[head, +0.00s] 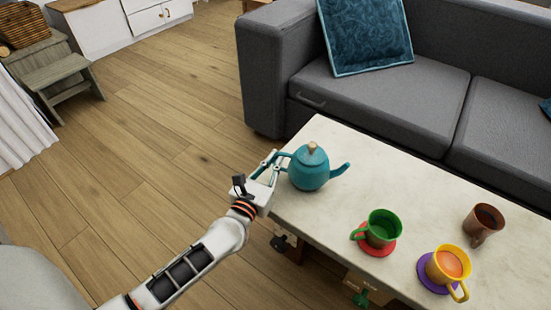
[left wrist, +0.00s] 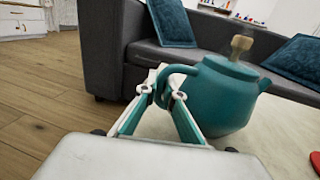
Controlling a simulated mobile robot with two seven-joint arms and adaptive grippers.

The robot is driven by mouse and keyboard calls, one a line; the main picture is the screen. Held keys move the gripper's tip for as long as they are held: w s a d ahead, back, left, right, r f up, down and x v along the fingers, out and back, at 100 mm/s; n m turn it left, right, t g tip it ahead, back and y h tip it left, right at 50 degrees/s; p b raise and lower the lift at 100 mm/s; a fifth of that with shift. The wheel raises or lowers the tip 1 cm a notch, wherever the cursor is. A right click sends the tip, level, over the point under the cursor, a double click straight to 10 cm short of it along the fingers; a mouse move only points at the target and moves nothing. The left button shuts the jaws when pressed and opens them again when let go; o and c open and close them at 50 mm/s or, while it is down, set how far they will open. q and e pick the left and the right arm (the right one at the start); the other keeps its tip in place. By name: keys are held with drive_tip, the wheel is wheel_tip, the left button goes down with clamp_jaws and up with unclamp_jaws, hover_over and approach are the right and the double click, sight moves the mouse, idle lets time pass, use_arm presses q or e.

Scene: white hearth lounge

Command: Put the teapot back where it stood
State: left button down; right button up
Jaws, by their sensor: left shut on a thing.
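The teal teapot (head: 309,170) with a wooden lid knob is upright at the left end of the pale table (head: 345,165). Its spout points right and its handle faces left. My left gripper (head: 272,164) comes in from the left and is shut on the handle. In the left wrist view, the fingertips (left wrist: 163,88) close around the handle of the teapot (left wrist: 222,95). I cannot tell whether its base touches the tabletop or is slightly above it. My right gripper is not in view.
A green cup (head: 382,228) on a red coaster (head: 377,250), a yellow cup (head: 447,266) on a purple coaster (head: 432,287) and a brown mug (head: 484,221) stand to the right. A grey sofa (head: 385,100) is behind. Tabletop around the teapot is clear.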

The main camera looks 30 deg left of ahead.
use_arm(q)
drive_tip(key=c, duration=2.1)
unclamp_jaws()
drive_tip(key=shift+r, duration=0.2)
drive_tip(key=shift+f, duration=0.1)
drive_tip(key=shift+f, duration=0.15)
drive_tip(key=s+d, duration=0.2)
drive_tip(key=s, duration=0.9)
drive_tip(key=shift+s, duration=0.4)
drive_tip(key=shift+r, duration=0.2)
